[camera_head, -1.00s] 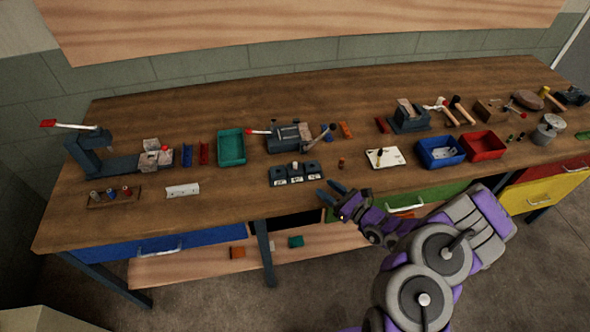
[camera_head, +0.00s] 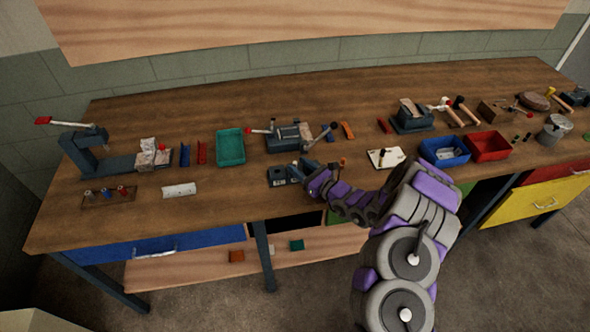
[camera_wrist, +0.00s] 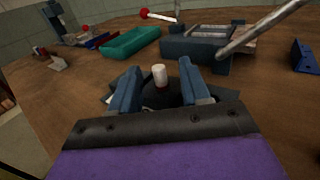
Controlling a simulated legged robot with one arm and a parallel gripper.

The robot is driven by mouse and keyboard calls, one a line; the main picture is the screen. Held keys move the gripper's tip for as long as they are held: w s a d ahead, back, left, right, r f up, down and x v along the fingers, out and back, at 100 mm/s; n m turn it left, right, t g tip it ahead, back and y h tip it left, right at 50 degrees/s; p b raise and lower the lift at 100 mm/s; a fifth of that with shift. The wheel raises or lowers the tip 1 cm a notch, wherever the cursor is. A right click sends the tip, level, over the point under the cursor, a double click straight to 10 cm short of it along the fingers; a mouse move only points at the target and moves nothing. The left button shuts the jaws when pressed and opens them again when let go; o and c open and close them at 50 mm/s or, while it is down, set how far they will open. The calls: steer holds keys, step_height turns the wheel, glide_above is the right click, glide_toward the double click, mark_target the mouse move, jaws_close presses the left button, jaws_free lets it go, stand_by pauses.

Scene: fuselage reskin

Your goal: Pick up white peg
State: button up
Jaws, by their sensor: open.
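A grey vise-like fixture (camera_head: 288,137) with lever handles stands just behind, and its handle (camera_wrist: 262,28) reaches close on the right. A teal tray (camera_head: 231,147) is at back left. A white plate (camera_head: 386,158) and a blue bin (camera_head: 444,151) are to the right.

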steer(key=shift+w+a, duration=0.1)
steer(key=shift+a, duration=0.05)
jaws_close()
stand_by(0.4)
